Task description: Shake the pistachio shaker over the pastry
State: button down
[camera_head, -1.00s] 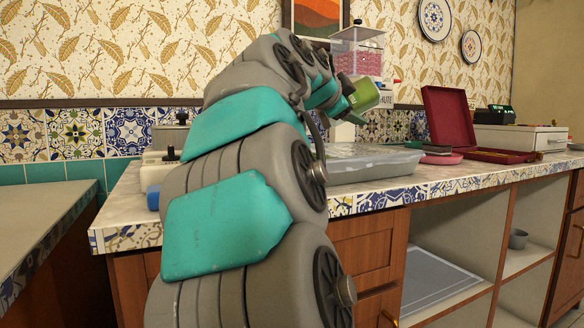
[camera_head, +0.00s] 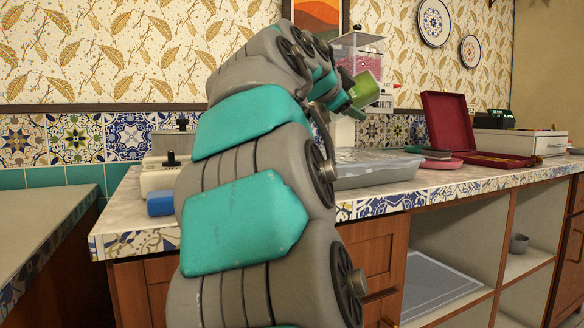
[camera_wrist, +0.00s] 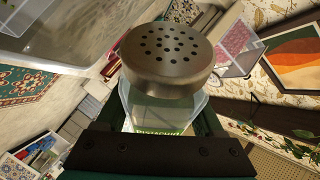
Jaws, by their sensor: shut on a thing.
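The pistachio shaker (camera_head: 366,91) is a green container held tilted above the counter in the head view. In the wrist view the shaker (camera_wrist: 165,60) shows a round metal lid with several dark holes, a clear body and a green label. My gripper (camera_head: 354,97) is shut on the body of the shaker; its dark fingers also show in the wrist view (camera_wrist: 160,118). I cannot make out the pastry in either view.
A grey tray (camera_head: 375,172) lies on the counter below the shaker. To its right are a pink dish (camera_head: 441,164) and an open red box (camera_head: 458,130). A dispenser with pink contents (camera_head: 357,50) stands behind. A blue cylinder (camera_head: 160,203) lies at the left.

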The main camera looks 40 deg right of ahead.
aim_at(320, 112)
notch_tip(320, 112, down, 2)
jog(key=shift+f+b, duration=0.2)
jog(key=shift+b, duration=0.95)
jog(key=shift+w+a+f+b, duration=0.15)
jog(key=shift+a+b, duration=0.2)
jog(key=shift+a, duration=0.55)
jog(key=shift+w+a, duration=0.25)
jog(key=shift+a, duration=1)
jog(key=shift+w+a, duration=0.2)
jog(key=shift+a, duration=1)
